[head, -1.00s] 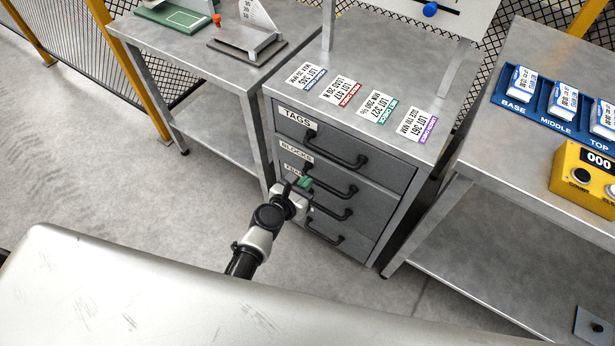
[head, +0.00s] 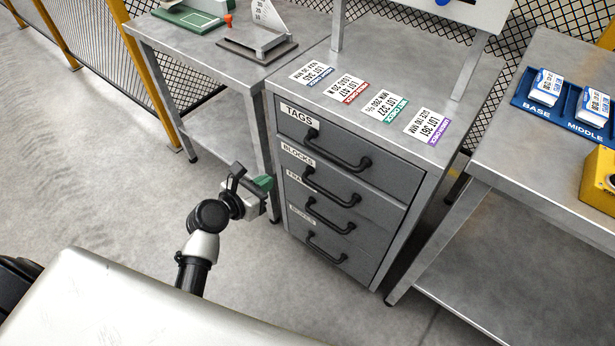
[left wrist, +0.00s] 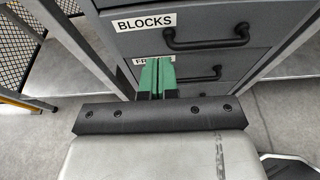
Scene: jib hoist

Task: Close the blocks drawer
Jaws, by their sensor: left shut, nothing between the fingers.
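The blocks drawer (head: 345,183) is the second from the top in a grey cabinet, under the drawer labelled TAGS. In the left wrist view the BLOCKS label (left wrist: 145,22) and handle (left wrist: 207,40) are ahead of the fingers. My left gripper (head: 264,184) has green fingertips, is shut and empty, and is left of the cabinet, apart from the handle. Its fingertips (left wrist: 157,76) cover part of the label below BLOCKS. My right gripper is not in view.
The cabinet top (head: 345,115) holds several lot cards. A left bench (head: 185,55) carries a green board and a metal fixture. A right bench (head: 510,140) carries a blue tray (head: 560,105) and a yellow box. Open floor lies left of the cabinet.

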